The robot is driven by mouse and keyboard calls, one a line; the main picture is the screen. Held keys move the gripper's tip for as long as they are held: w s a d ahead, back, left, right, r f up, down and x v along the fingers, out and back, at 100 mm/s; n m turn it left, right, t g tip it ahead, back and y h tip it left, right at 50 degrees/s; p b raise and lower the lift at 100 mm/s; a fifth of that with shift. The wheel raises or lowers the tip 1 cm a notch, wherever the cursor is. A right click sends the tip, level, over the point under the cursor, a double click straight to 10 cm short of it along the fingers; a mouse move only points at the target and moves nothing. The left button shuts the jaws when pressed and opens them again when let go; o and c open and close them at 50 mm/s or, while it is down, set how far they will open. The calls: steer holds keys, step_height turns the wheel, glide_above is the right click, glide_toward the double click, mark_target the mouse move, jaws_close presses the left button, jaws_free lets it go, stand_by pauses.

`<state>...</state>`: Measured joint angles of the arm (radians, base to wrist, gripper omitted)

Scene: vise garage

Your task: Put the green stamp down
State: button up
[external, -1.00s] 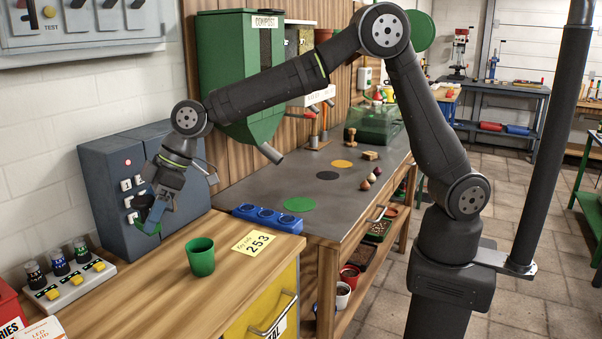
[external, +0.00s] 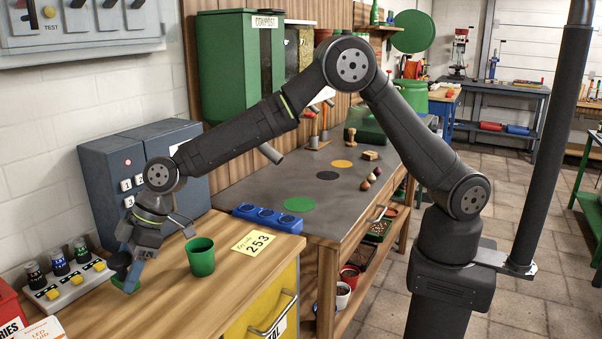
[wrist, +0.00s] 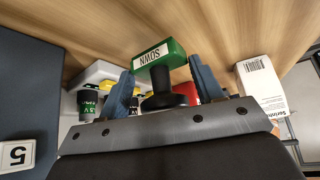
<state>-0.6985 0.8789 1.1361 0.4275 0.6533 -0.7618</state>
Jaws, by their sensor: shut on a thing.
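The green stamp (wrist: 160,62) has a green block base labelled SOWN and a black handle. In the wrist view, its black handle stands between the blue fingers of my gripper (wrist: 163,88), which is shut on it. In the external view, my gripper (external: 132,272) points down low over the wooden bench top, left of the green cup. The green base of the stamp (external: 123,287) shows at its lower end, partly hidden by the fingers. I cannot tell whether the base touches the wood.
The green cup (external: 201,257) stands close on the right. A yellow card (external: 254,243) and blue tray (external: 267,216) lie farther right. Wood in front of the cup is clear.

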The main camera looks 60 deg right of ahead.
steer(key=shift+f, duration=0.8)
steer(key=shift+f, duration=0.1)
steer(key=o, duration=1)
steer(key=shift+c, duration=0.2)
steer(key=shift+d+r, duration=0.15)
steer(key=shift+r, duration=0.3)
steer(key=v, duration=1.1)
steer(key=shift+s, duration=0.15)
